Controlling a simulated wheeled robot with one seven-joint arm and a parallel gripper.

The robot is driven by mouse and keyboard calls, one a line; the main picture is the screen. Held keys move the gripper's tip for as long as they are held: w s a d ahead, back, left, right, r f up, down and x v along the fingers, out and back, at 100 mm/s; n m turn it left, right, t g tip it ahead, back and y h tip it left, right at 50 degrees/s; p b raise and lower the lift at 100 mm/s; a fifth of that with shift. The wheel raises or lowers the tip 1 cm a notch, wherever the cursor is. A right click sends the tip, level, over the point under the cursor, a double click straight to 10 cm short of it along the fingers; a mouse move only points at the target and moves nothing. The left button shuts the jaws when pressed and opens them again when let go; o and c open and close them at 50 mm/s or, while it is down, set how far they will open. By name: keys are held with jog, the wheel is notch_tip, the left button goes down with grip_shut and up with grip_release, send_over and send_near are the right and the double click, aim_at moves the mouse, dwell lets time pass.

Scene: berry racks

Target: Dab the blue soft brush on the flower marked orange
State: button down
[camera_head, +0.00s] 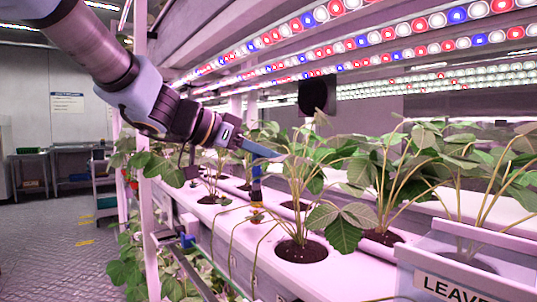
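My gripper (268,152) is in the middle of the view, reaching in from the upper left over the front edge of the planting channel. Its grey-blue finger points right and slightly down, and the gripper appears shut on the blue soft brush (256,180). The brush hangs upright below the finger, with its lower end showing dark and yellow. Just below that end is a small orange-yellow spot (257,214) at the front edge of the channel, perhaps the marked flower. It is too small to tell whether the brush touches it.
The white planting channel (290,275) runs along the rack, with several leafy plants (340,225) in round holes. A labelled pale bin (462,270) stands at the lower right. Rows of lights (380,40) hang above. The aisle floor (50,250) at left is open.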

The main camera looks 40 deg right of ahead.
notch_tip(320, 180, up, 6)
jog(key=p, duration=0.7)
jog(key=shift+r+p, duration=0.15)
jog(key=shift+p, duration=0.2)
